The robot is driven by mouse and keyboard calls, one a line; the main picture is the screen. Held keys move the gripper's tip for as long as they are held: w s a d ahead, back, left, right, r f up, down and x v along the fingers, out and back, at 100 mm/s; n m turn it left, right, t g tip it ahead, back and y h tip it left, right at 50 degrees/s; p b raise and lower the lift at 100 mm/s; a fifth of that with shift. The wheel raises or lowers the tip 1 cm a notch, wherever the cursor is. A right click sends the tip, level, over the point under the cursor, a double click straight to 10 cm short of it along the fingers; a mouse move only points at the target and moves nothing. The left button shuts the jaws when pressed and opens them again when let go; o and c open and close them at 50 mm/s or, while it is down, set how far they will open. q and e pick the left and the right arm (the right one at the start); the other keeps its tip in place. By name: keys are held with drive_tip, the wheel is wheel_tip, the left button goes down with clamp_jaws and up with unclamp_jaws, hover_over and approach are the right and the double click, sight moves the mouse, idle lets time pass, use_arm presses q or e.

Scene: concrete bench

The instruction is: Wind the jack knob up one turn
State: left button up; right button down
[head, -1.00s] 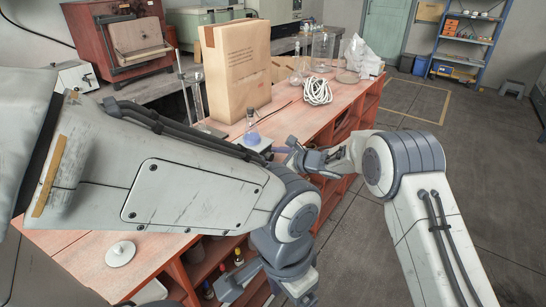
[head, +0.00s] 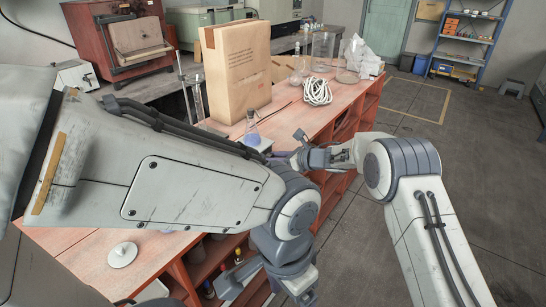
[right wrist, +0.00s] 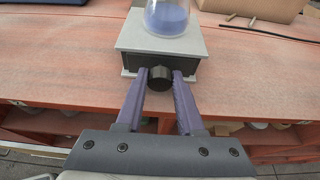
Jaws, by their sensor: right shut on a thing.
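The jack is a light grey-topped box with dark sides (right wrist: 125,62), at the bench's front edge in the right wrist view. Its round black knob (right wrist: 160,79) faces my right gripper (right wrist: 160,84), whose two purple fingers are shut on it, one on each side. A glass flask with blue liquid (right wrist: 167,17) stands on the jack's top. In the head view the flask (head: 252,135) shows behind my left arm, which hides much of the jack. My left gripper (head: 232,286) hangs low before the bench shelves; its fingers are unclear.
The red bench (head: 290,118) carries a cardboard box (head: 238,80), a coiled white rope (head: 317,91), glassware and a white crumpled bag (head: 360,56). A round white lid-like disc (head: 122,254) lies at the near end.

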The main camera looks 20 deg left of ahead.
drive_tip(key=shift+w+d+m+g+y, duration=0.1)
drive_tip(key=shift+m+g+y, duration=0.2)
drive_tip(key=shift+m+g, duration=0.65)
drive_tip(key=shift+m, duration=0.35)
drive_tip(key=c, duration=0.5)
unclamp_jaws()
drive_tip(key=b+v, duration=0.2)
drive_tip(key=v, duration=0.8)
drive_tip(key=shift+d, duration=0.2)
drive_tip(key=shift+t, duration=0.25)
